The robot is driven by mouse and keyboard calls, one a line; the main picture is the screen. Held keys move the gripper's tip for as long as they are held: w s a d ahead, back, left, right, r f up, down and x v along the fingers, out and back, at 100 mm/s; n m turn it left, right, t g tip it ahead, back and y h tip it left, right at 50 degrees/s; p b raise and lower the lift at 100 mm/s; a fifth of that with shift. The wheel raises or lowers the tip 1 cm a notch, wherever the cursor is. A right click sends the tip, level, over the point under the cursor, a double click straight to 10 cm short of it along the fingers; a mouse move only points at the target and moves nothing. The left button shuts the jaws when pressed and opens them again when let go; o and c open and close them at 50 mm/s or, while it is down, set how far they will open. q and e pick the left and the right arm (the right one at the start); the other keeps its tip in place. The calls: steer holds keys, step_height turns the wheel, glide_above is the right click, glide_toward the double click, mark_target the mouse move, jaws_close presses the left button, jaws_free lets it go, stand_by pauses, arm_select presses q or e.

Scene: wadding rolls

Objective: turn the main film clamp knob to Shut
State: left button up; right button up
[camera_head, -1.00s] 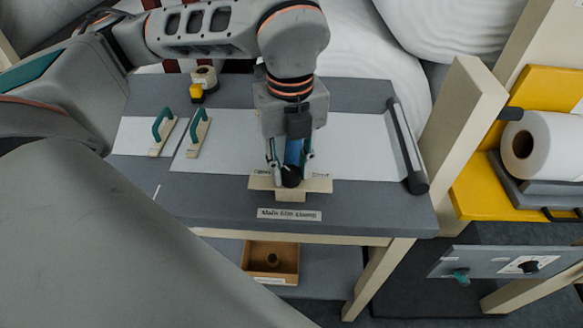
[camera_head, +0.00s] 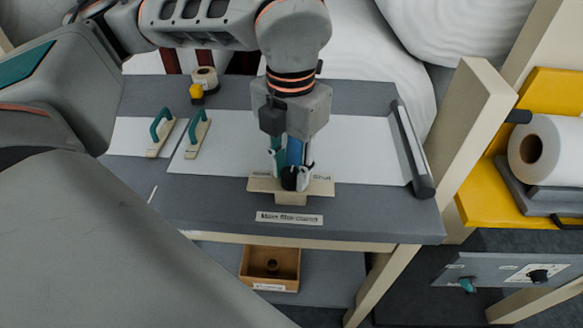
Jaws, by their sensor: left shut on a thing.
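The main film clamp knob (camera_head: 289,183) is a dark knob on a beige plate (camera_head: 320,188) near the table's front edge. The plate's right end reads "Shut"; the lettering at its left end is partly covered. A label (camera_head: 289,218) in front of it reads main film clamp, a little blurred. My left gripper (camera_head: 291,176) points down from above and is shut on the knob, with its fingers hiding much of it. The knob's exact pointing direction is hard to tell. My right gripper is not in view.
White film (camera_head: 350,160) lies across the grey table (camera_head: 180,205). Two teal-handled tools (camera_head: 198,134) and a tape roll (camera_head: 205,78) sit at left. A wooden box (camera_head: 270,268) is on the shelf below. Another panel with knobs (camera_head: 500,270) is at lower right.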

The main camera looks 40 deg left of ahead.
mark_target(291, 173)
arm_select(q)
steer(key=m, duration=1.2)
stand_by(0.7)
steer(key=o, duration=1.1)
step_height(291, 173, up, 12)
steer(key=shift+r, duration=0.1)
